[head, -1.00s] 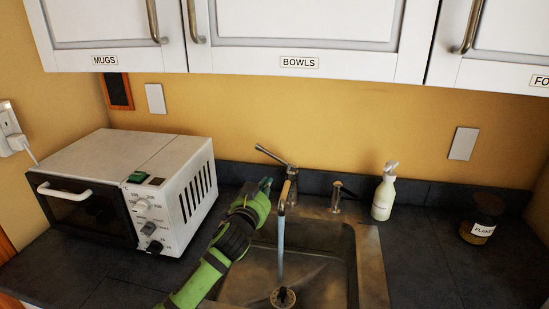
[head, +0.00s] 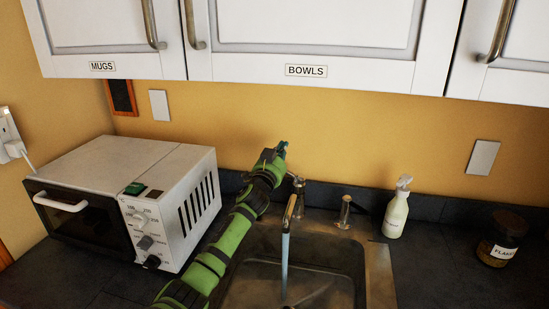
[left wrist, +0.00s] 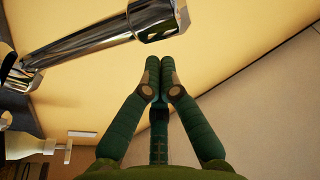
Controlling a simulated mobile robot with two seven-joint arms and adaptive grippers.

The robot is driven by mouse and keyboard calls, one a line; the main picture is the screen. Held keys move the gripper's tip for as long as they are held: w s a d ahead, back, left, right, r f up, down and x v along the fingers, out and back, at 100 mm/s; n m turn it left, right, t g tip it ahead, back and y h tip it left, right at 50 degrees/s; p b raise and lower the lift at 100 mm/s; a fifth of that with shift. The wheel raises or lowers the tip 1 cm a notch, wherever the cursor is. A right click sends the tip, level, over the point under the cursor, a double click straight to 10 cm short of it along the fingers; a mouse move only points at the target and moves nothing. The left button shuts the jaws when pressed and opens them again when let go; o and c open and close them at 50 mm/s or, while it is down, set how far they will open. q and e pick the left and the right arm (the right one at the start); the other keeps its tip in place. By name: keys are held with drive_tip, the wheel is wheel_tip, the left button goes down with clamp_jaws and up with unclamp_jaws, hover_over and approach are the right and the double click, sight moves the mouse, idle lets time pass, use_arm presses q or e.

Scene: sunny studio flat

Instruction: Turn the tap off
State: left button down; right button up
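The tap (head: 291,207) stands behind the sink, and a stream of water (head: 284,262) runs from its spout into the basin. My left gripper (head: 282,148) is raised above and behind the spout, near the wall. Its fingers are shut together with nothing between them in the left wrist view (left wrist: 159,62). The tap's chrome lever (left wrist: 95,42) crosses the top left of that view, its end just beyond my fingertips, with a gap visible. My right gripper is not in view.
A white toaster oven (head: 150,190) stands left of my forearm. A short metal dispenser (head: 345,211), a white pump bottle (head: 396,212) and a jar labelled FLAKES (head: 499,240) stand to the right. Wall cabinets (head: 310,40) hang above. The sink (head: 345,265) is in front.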

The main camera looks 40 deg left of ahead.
use_arm(q)
drive_tip(key=s+a+f+n+y+b, duration=0.1)
drive_tip(key=s+a+f+n+b, duration=0.1)
drive_tip(key=f+n, duration=0.3)
drive_tip(key=shift+s+a+f+g+y+b, duration=0.3)
drive_tip(key=shift+s+a+f+y+b, duration=0.15)
drive_tip(key=shift+s+f, duration=0.25)
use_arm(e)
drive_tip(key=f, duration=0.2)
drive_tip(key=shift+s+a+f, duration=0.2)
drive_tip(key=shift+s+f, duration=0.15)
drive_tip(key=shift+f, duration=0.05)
use_arm(q)
drive_tip(key=r+p, duration=0.1)
drive_tip(key=w+r+p, duration=0.1)
drive_tip(key=r, duration=0.1)
drive_tip(key=r+p, duration=0.1)
drive_tip(key=shift+w+a+r, duration=0.1)
drive_tip(key=shift+w+r, duration=0.1)
drive_tip(key=shift+w, duration=0.05)
drive_tip(key=f+b+v, duration=0.1)
drive_tip(key=b+v, duration=0.2)
drive_tip(key=v, duration=0.7)
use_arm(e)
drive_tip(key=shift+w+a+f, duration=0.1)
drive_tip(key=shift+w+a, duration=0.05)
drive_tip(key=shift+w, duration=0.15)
use_arm(q)
drive_tip(key=shift+r, duration=0.2)
